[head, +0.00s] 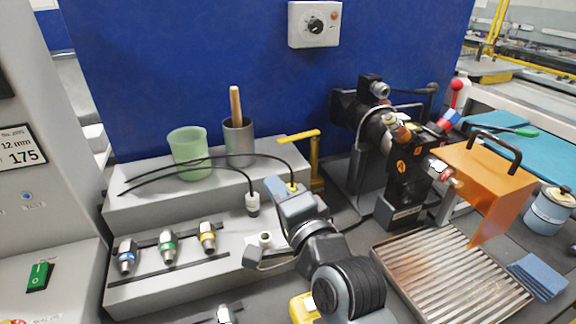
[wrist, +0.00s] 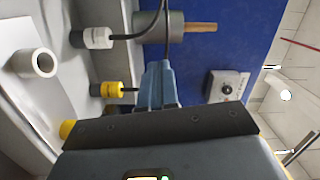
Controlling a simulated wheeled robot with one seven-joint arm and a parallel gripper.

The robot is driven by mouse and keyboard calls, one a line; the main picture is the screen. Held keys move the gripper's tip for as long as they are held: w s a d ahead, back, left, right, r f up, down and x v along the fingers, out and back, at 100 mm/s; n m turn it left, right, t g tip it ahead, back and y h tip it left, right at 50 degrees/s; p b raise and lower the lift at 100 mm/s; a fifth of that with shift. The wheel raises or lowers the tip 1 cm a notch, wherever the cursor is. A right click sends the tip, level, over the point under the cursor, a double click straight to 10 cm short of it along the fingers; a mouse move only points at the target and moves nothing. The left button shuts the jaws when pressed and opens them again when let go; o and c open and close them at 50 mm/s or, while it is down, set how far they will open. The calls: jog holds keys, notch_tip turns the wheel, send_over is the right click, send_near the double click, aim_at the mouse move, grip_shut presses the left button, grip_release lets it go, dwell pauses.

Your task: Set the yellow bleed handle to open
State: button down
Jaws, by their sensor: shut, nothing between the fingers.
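The yellow bleed handle (head: 300,136) is a flat bar on a yellow upright post (head: 315,165) behind the grey bench step in the head view. The bar lies roughly level and points left from the post top. My gripper (head: 275,186) is below and slightly left of it, apart from it. In the wrist view my gripper (wrist: 158,66) has its blue fingers together, empty. I cannot make out the handle bar in that view. A yellow-collared hose end (wrist: 107,89) is beside the fingers there; its yellow part also shows in the head view (head: 293,187).
A green cup (head: 190,152) and a grey pot (head: 239,142) stand on the step. A white hose end (head: 253,202) hangs left of my gripper. Several couplings (head: 168,247) line the bench. A black machine (head: 400,160) with an orange guard (head: 490,182) stands right, behind a ribbed tray (head: 450,280).

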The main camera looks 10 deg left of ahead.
jog(key=w+d+n+b, duration=0.4)
jog(key=d+n+b, duration=0.45)
jog(key=n, duration=0.55)
jog(key=n+p, duration=0.2)
jog(key=n, duration=0.1)
send_near(291, 141)
jog(key=x, duration=0.5)
jog(key=shift+w+a, duration=0.15)
jog(key=shift+w, duration=0.15)
jog(key=shift+w+a, duration=0.4)
jog(key=shift+w, duration=0.05)
jog(key=shift+f, duration=0.1)
